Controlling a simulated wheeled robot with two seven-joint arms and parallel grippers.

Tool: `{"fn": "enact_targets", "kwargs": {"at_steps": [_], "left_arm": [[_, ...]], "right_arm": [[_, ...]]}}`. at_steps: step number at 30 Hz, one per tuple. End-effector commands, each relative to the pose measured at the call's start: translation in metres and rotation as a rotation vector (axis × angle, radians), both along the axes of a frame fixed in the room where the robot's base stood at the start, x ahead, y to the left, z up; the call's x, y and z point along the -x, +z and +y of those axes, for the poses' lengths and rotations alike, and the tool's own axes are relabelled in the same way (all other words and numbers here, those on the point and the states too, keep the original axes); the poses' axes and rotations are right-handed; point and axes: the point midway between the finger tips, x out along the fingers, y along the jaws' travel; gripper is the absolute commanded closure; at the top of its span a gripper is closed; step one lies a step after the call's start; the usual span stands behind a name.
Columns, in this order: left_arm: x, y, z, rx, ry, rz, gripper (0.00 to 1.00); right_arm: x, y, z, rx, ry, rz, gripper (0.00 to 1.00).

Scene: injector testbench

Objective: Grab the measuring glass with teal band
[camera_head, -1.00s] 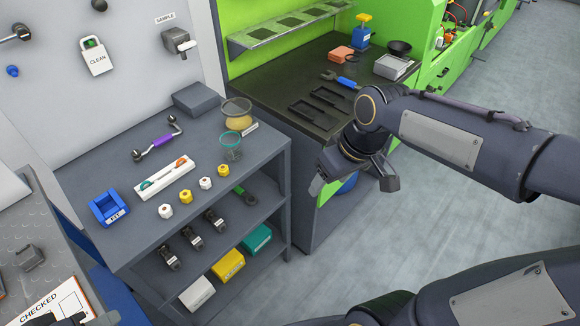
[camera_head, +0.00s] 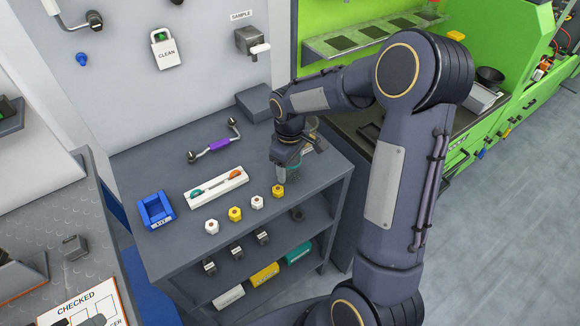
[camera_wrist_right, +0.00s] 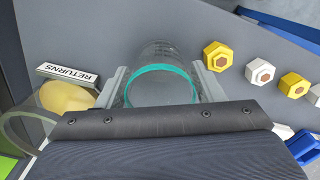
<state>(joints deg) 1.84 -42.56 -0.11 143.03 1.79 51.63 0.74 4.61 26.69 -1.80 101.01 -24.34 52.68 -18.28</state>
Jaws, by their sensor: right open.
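The measuring glass with the teal band (camera_wrist_right: 162,88) stands on the grey shelf unit's top. In the right wrist view it is between the two fingers of my right gripper (camera_wrist_right: 160,84). The fingers are open, one on each side of the glass, and I see a narrow gap at least on the right side. In the head view my right gripper (camera_head: 286,177) reaches down at the right end of the shelf top and largely hides the glass. My left gripper is not clearly seen.
A glass vessel with yellow contents (camera_wrist_right: 68,97) stands close to the left, by a RETURNS label (camera_wrist_right: 67,73). Several yellow and white hex nuts (camera_head: 235,213) are nearby. A white tray (camera_head: 216,186), a purple-handled tool (camera_head: 219,144) and a blue bin (camera_head: 156,210) are farther left.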

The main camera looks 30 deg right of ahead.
Motion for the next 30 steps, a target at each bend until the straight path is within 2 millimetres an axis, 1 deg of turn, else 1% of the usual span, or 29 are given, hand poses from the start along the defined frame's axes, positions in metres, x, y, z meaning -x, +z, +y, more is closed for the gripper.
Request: {"fn": "enact_targets", "kwargs": {"at_steps": [1, 3, 10, 15, 18, 26, 30], "left_arm": [[0.0, 0.001, 0.0, 0.0, 0.0, 0.0, 0.64], [0.0, 0.001, 0.0, 0.0, 0.0, 0.0, 0.64], [0.0, 0.001, 0.0, 0.0, 0.0, 0.0, 0.64], [0.0, 0.001, 0.0, 0.0, 0.0, 0.0, 0.64], [0.0, 0.001, 0.0, 0.0, 0.0, 0.0, 0.64], [0.0, 0.001, 0.0, 0.0, 0.0, 0.0, 0.64], [0.0, 0.0, 0.0, 0.0, 0.0, 0.0, 0.64]], "right_arm": [[0.0, -0.005, 0.0, 0.0, 0.0, 0.002, 0.39], [0.001, -0.009, 0.0, 0.0, -0.001, 0.001, 0.39], [0.0, -0.01, 0.0, 0.0, -0.001, 0.0, 0.39], [0.0, -0.01, 0.0, 0.0, -0.001, 0.0, 0.61], [0.0, -0.01, 0.0, 0.0, -0.001, -0.001, 0.72], [0.0, -0.008, 0.0, 0.0, -0.001, -0.001, 0.72], [-0.001, 0.0, 0.0, 0.0, -0.001, -0.004, 0.72]]}}
